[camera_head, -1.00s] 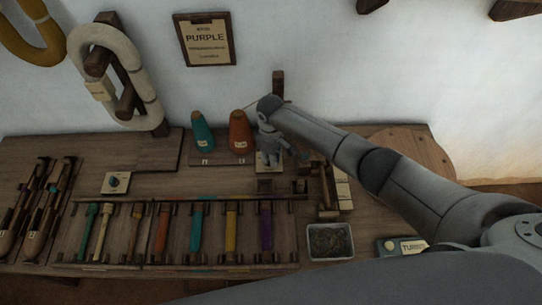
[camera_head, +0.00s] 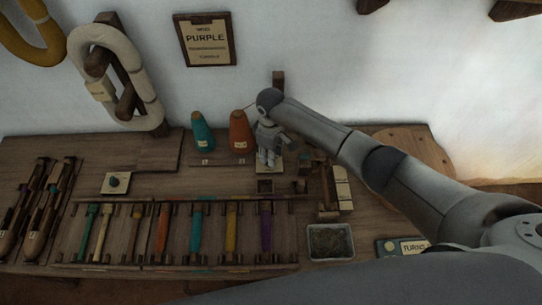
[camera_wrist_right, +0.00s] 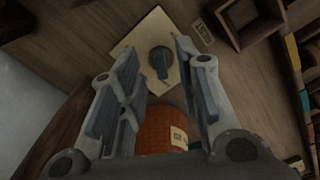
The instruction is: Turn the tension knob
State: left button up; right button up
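A dark teal knob (camera_wrist_right: 160,62) sits on a cream plate (camera_wrist_right: 151,30) in the right wrist view. My right gripper (camera_wrist_right: 156,48) is open and empty, its two fingers apart with the knob showing between them. I cannot tell how far above the knob the fingertips are. In the head view my right gripper (camera_head: 267,158) points down over the back of the table, just right of the orange cone, and hides the knob there. Another small dark knob (camera_head: 114,181) stands on a pale plate (camera_head: 115,190) at the left. My left gripper is not in view.
An orange cone (camera_head: 239,132) stands close to my right gripper, with a teal cone (camera_head: 202,132) beyond it. A rack of coloured bobbins (camera_head: 196,232) lies in front. A pale-rimmed tray (camera_head: 351,242) and a wooden block (camera_head: 327,213) are nearer right.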

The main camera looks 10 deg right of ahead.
notch_tip(320, 180, up, 10)
jog(key=shift+f, duration=0.2)
dwell(0.5)
